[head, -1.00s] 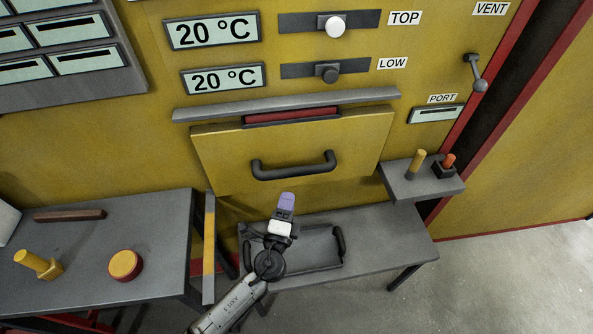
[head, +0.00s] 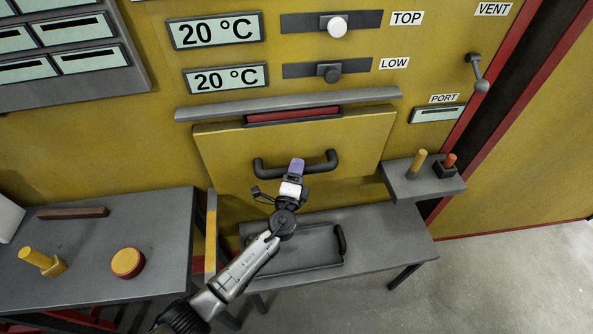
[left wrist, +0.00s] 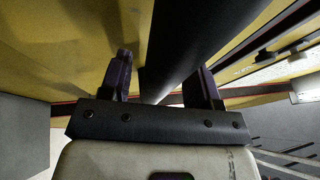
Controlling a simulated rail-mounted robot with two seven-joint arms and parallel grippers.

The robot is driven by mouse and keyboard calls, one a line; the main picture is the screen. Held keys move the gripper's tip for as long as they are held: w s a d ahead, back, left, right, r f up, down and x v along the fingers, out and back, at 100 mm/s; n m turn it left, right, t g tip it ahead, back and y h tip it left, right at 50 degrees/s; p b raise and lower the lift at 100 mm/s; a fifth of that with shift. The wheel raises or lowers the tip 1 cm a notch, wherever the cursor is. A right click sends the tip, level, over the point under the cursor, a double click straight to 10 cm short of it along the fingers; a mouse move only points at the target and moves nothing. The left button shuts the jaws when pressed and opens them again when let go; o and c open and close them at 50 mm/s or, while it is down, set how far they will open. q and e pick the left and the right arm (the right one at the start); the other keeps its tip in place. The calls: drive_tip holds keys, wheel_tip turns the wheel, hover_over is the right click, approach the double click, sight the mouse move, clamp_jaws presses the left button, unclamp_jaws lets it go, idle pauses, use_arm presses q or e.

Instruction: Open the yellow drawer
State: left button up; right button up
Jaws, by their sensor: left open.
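The yellow drawer (head: 235,155) is a wide yellow front in the oven wall, tilted slightly out at the top. It carries a black bar handle (head: 325,164). My left gripper (head: 297,166) is at the middle of this handle, its purple fingertips overlapping the bar in the head view. In the left wrist view my left gripper (left wrist: 165,80) is open, and the dark handle bar (left wrist: 190,45) runs between its two fingers, not gripped. My right gripper is in neither view.
A grey bench (head: 390,235) with a black-handled tray (head: 320,262) lies below the drawer. A small shelf (head: 440,190) with pegs juts out at the right. A grey table (head: 90,225) stands left. A grey ledge (head: 290,105) runs above the drawer.

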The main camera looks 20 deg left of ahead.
use_arm(q)
drive_tip(key=c, duration=0.8)
clamp_jaws()
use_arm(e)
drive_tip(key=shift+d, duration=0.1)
